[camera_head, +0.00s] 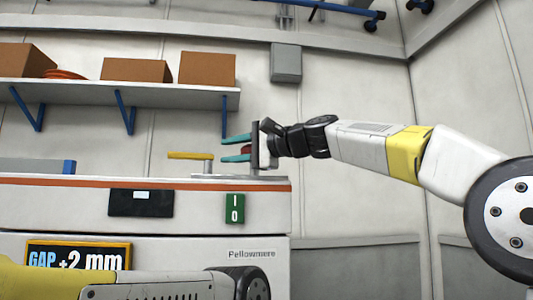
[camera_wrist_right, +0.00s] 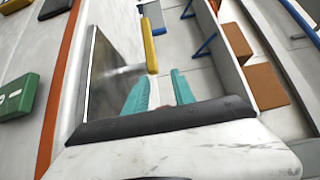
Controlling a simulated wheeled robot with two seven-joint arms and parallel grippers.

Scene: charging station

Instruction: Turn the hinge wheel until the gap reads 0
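The gap display (camera_head: 78,255) is a dark panel with a yellow frame on the front of the machine, and it reads "GAP +2 mm". A yellow bar on a short grey post (camera_head: 188,155) stands on the machine top; it may be the hinge wheel seen edge-on, but I cannot tell. It also shows in the right wrist view (camera_wrist_right: 149,45). My right gripper (camera_head: 226,149) has teal fingers spread apart, pointing left at the yellow bar, with a gap before it. In the wrist view the fingers (camera_wrist_right: 160,88) look empty. My left arm crosses the bottom; its gripper is out of view.
The white machine top has an orange stripe (camera_head: 110,182). On its front are a green I/O switch (camera_head: 235,209) and a black panel (camera_head: 141,203). A blue-ended grey part (camera_head: 69,167) lies at left. Above, a shelf (camera_head: 120,93) holds cardboard boxes (camera_head: 207,69).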

